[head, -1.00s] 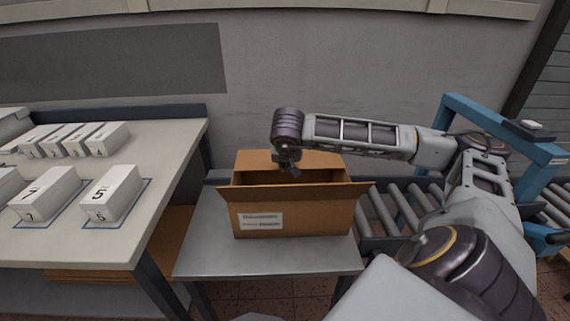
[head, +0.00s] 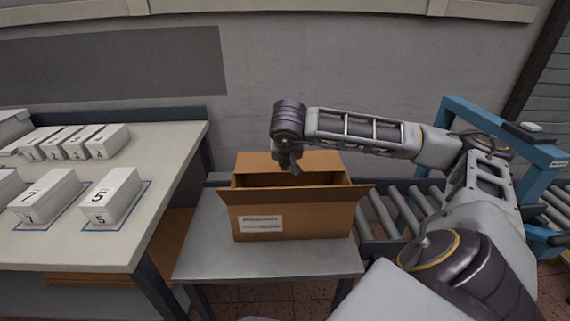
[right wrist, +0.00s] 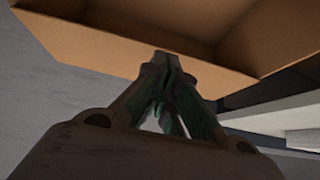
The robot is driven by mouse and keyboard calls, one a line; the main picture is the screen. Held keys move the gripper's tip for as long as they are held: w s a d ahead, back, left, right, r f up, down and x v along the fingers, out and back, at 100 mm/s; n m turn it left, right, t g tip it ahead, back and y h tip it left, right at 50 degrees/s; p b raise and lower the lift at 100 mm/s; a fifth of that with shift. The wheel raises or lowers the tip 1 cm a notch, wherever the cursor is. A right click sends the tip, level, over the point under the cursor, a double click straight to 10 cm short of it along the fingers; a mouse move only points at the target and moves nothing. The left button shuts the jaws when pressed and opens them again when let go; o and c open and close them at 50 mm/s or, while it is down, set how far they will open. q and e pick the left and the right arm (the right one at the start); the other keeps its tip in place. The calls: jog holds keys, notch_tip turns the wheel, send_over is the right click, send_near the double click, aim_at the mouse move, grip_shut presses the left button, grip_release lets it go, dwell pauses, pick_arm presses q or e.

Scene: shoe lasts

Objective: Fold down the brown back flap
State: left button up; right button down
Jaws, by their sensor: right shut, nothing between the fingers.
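An open brown cardboard box (head: 310,219) stands on a small grey table, with a white label on its front. Its brown back flap (head: 325,160) stands up along the rear edge, and its front flap (head: 260,195) juts outward toward me. My right gripper (head: 293,166) is shut and empty, pointing down at the left part of the back flap and covering some of it. In the right wrist view the closed fingertips (right wrist: 167,62) are at or very near a brown cardboard panel (right wrist: 100,45); contact cannot be told. My left gripper is not in view.
The small grey table (head: 210,255) has bare room left of the box. A larger table (head: 160,165) at the left holds several numbered white boxes. A roller conveyor (head: 385,215) with a blue frame (head: 455,115) is at the right. A grey wall is behind.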

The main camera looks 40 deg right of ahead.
jog(key=v, duration=0.8)
jog(key=shift+r, duration=0.15)
dwell(0.5)
notch_tip(320, 180, up, 9)
jog(key=p, duration=0.9)
jog(key=shift+r+p, duration=0.4)
jog(key=shift+p, duration=0.1)
